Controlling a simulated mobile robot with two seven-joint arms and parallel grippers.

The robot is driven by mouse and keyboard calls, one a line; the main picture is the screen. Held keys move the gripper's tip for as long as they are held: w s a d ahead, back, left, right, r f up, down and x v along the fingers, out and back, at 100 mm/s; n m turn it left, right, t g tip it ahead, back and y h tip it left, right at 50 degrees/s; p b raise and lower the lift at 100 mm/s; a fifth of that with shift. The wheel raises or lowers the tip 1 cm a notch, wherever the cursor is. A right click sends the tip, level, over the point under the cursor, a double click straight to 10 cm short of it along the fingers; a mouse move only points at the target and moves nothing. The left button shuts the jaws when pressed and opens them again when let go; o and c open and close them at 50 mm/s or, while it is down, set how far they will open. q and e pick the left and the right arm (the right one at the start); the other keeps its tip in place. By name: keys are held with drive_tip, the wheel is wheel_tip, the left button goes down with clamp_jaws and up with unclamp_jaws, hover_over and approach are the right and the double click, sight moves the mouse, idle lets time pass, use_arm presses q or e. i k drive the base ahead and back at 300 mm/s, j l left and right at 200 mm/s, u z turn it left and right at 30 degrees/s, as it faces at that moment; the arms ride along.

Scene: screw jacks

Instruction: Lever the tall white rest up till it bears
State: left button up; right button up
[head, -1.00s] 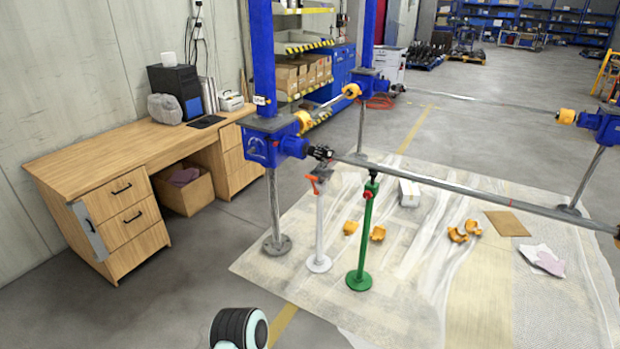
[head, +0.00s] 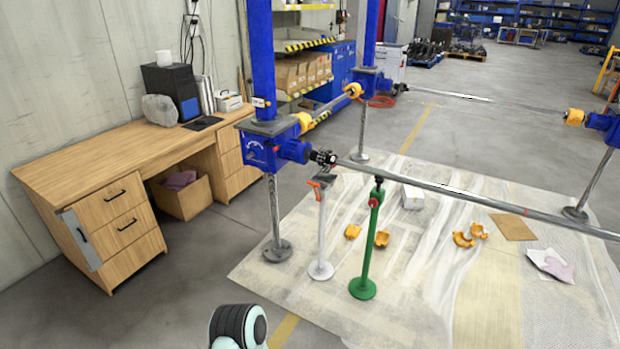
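The tall white rest (head: 322,235) stands upright on the floor sheet, left of the green rest. Its orange lever (head: 315,184) sticks out near the top, to the left. Its grey head (head: 326,178) is just under the left end of the long grey shaft (head: 430,187), by the dark coupling (head: 323,157); I cannot tell whether it touches. The green rest (head: 367,245), with a red knob, stands upright under the same shaft. Neither of my grippers is in view; only a dark, rounded part of mine shows at the bottom edge.
A blue screw jack (head: 262,147) on a grey post stands behind and left of the white rest. A wooden desk (head: 110,155) is at the left. Orange shell pieces (head: 463,239), a brown sheet (head: 513,227) and papers lie on the pale floor sheet (head: 420,300). The floor in front is mostly clear.

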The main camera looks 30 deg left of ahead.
sight(314, 184)
drive_tip(key=i+j, duration=0.5)
drive_tip(key=j, duration=0.15)
drive_tip(key=i+j, duration=0.5)
drive_tip(key=j, duration=0.15)
drive_tip(key=i+j, duration=0.45)
drive_tip(key=j, duration=0.2)
